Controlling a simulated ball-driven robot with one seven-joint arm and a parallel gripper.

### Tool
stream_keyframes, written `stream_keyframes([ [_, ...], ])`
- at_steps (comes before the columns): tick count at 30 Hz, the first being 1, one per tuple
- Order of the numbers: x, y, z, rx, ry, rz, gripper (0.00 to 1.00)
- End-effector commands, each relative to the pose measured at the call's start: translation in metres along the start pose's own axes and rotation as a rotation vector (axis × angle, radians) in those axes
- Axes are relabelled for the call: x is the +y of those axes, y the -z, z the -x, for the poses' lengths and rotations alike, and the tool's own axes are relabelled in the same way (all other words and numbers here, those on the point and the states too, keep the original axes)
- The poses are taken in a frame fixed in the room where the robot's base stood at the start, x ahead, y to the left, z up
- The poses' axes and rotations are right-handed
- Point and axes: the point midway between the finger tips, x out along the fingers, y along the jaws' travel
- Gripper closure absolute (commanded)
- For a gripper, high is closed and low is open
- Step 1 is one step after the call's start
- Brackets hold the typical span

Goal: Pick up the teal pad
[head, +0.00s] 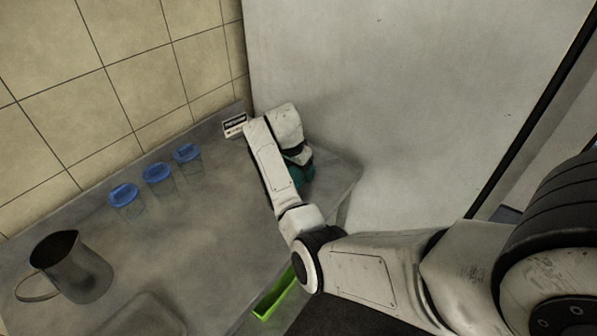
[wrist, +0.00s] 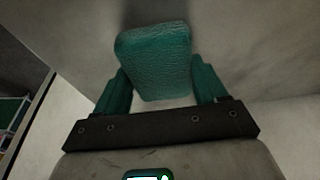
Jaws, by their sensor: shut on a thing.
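The teal pad (wrist: 153,58) is a block with rounded edges and a leathery surface. In the wrist view it stands between the two teal fingers of my gripper (wrist: 160,84), which is shut on it. Its upper part sticks out beyond the fingertips. In the head view, my gripper (head: 300,175) is at the far right end of the counter and mostly hidden by my arm. Only some teal shows there, and I cannot tell pad from fingers. I cannot tell whether the pad touches the counter.
The grey counter (head: 215,235) holds three blue-lidded clear cups (head: 158,178), a metal pitcher (head: 78,268) and a small sign (head: 235,124). A pale wall panel (head: 400,90) rises close behind my gripper. The counter's middle is clear.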

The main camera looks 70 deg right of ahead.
Motion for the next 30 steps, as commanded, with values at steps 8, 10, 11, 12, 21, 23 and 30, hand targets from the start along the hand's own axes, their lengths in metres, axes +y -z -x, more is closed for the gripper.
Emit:
stream_keyframes([
  [8,0.005,0.008,0.032,0.002,0.003,-0.002,0.63],
  [10,0.014,0.009,0.043,0.002,0.003,-0.003,0.63],
  [11,0.019,0.009,0.049,0.002,0.004,-0.003,0.63],
  [12,0.026,0.01,0.058,0.003,0.004,-0.004,0.63],
  [21,0.087,0.01,0.113,-0.002,0.001,0.001,0.63],
  [23,0.098,0.009,0.117,0.0,0.0,0.001,0.63],
  [30,0.127,0.006,0.127,-0.001,0.001,0.0,0.63],
])
